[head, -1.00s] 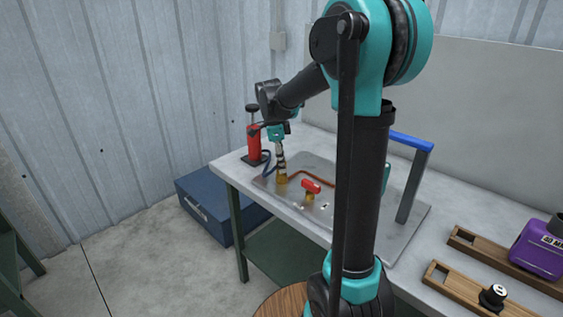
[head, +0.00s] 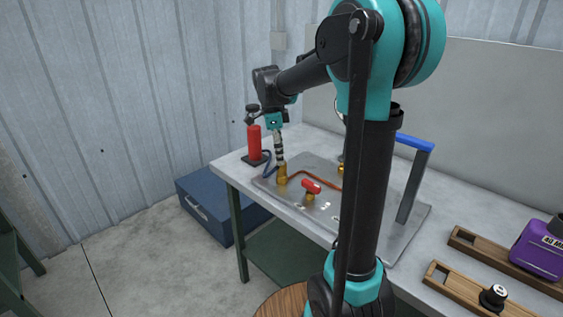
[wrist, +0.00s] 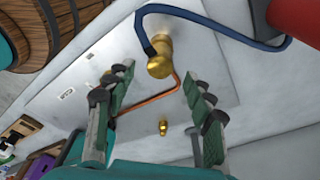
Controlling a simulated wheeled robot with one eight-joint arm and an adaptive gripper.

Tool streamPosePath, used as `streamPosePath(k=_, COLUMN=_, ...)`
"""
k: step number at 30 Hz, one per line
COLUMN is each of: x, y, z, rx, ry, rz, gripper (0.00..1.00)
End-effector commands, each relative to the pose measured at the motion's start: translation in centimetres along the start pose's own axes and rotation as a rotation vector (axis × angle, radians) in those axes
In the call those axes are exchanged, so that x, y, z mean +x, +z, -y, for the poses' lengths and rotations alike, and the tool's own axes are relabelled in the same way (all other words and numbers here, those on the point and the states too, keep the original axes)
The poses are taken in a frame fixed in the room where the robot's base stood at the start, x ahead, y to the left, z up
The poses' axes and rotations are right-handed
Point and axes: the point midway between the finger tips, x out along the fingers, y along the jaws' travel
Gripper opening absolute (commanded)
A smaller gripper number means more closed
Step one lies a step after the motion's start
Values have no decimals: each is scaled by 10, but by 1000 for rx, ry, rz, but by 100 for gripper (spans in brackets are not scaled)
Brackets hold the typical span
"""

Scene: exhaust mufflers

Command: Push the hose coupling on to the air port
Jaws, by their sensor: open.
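The brass fitting (head: 282,176) stands upright at the left end of the grey metal plate. A dark blue hose (head: 266,160) runs from it to the red cylinder behind. In the wrist view the brass fitting (wrist: 159,64) has the blue hose (wrist: 215,27) at its side. Coupling and air port look like one brass piece there; I cannot tell whether the coupling is fully seated. My gripper (head: 279,157) points down just above the fitting. In the wrist view my gripper (wrist: 157,82) is open, its fingers apart with nothing held between them.
A red-handled valve (head: 311,187) and copper pipe (head: 325,186) are on the plate, right of the fitting. A red cylinder (head: 254,143) stands behind it. A blue-topped handle (head: 411,141) rises at the plate's right. A small brass piece (wrist: 163,127) shows in the wrist view.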

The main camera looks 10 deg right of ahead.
Motion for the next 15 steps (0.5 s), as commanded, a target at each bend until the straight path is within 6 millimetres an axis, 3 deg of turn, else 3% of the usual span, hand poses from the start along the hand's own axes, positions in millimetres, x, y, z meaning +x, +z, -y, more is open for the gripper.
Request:
streamPosePath(k=6, x=-44, y=0, z=0, rx=-1, ry=0, rz=0, gripper=53)
streamPosePath(k=15, x=-74, y=0, z=0, rx=-1, ry=0, rz=0, gripper=53)
